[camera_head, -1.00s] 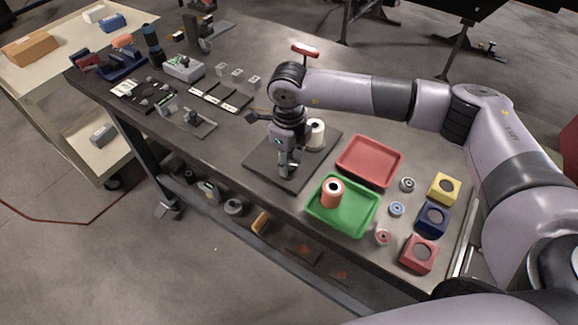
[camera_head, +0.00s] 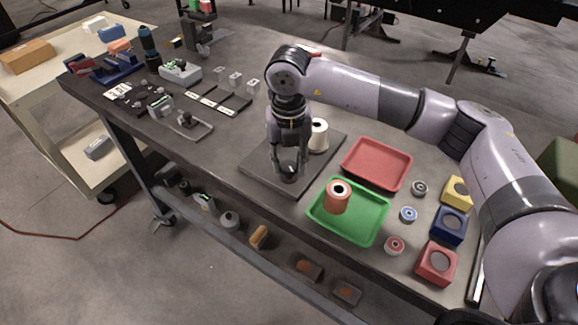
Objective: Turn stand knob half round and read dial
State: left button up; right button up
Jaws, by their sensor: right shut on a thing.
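My right gripper (camera_head: 288,168) points down over a dark square plate (camera_head: 255,178) in the middle of the bench. It is shut on a small dark round knob-like piece (camera_head: 291,173), mostly hidden between the fingers. A white cylinder (camera_head: 318,136) stands on the same plate, just behind and right of the gripper. A red-topped part (camera_head: 314,51) shows behind my wrist and is largely covered by it. I cannot make out a dial face or a reading. My left gripper is not in view.
A green tray (camera_head: 374,232) holds an orange spool (camera_head: 338,197). An empty red tray (camera_head: 377,163) lies behind it. Small rollers and yellow, blue and red blocks (camera_head: 436,264) fill the right end. Tools and fixtures crowd the left end (camera_head: 180,72).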

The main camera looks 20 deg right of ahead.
jog(key=m+b, duration=0.2)
jog(key=m, duration=0.3)
jog(key=shift+w+m, duration=0.15)
jog(key=shift+m, duration=0.15)
jog(key=m+b, duration=0.1)
jog(key=m, duration=0.3)
jog(key=shift+r+m, duration=0.1)
jog(key=shift+m, duration=0.2)
jog(key=shift+b, duration=0.3)
jog(key=o, duration=1.2)
jog(key=shift+c, duration=0.2)
